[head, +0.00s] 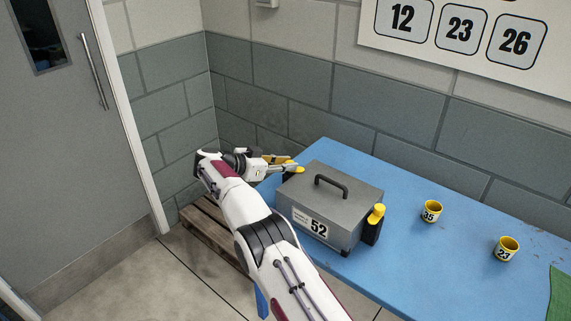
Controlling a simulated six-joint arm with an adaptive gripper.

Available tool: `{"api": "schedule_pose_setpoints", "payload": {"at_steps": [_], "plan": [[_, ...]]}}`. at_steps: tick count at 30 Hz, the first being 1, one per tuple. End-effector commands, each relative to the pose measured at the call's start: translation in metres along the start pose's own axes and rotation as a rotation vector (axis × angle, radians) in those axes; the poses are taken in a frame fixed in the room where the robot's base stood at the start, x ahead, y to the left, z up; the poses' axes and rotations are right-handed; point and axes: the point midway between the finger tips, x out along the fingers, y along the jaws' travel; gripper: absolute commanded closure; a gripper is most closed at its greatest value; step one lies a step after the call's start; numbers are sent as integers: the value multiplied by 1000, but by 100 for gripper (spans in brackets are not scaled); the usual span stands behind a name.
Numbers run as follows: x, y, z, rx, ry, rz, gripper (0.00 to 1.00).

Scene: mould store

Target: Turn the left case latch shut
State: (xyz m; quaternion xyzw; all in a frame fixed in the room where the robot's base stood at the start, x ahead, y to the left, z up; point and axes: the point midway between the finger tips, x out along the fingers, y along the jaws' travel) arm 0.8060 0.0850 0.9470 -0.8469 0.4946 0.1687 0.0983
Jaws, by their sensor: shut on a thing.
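The grey case (340,192) stands on the blue table with its lid down, a black handle (331,184) on top and a label reading 52 on its front. My gripper (287,166) is at the case's upper left side, shut on the left latch (298,169). Only a little yellow of this latch shows, and the fingers and arm hide much of it, so its exact angle cannot be told. The right latch (377,213), with a yellow top on a black mount, sits at the case's right side, clear of my arm.
Two yellow cups stand on the blue table (400,264) to the right, one marked 35 (432,211), the other (507,249) nearer. A green mat (561,295) lies at the right edge. A wooden pallet (213,232) is on the floor left of the table. The wall rises behind.

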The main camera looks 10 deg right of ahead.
Motion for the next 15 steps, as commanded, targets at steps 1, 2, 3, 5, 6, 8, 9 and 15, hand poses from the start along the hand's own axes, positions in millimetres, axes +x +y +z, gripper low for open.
{"api": "schedule_pose_setpoints", "payload": {"at_steps": [1,2,3,5,6,8,9,15], "plan": [[1,0,-4,4,5,1,100],[1,0,-4,4,5,1,72],[1,0,-4,4,5,1,62],[1,0,-3,3,4,1,62],[1,0,-3,3,3,1,62],[1,0,-2,2,3,1,62],[1,0,-2,2,2,0,62],[-1,0,-1,1,1,0,62]]}}
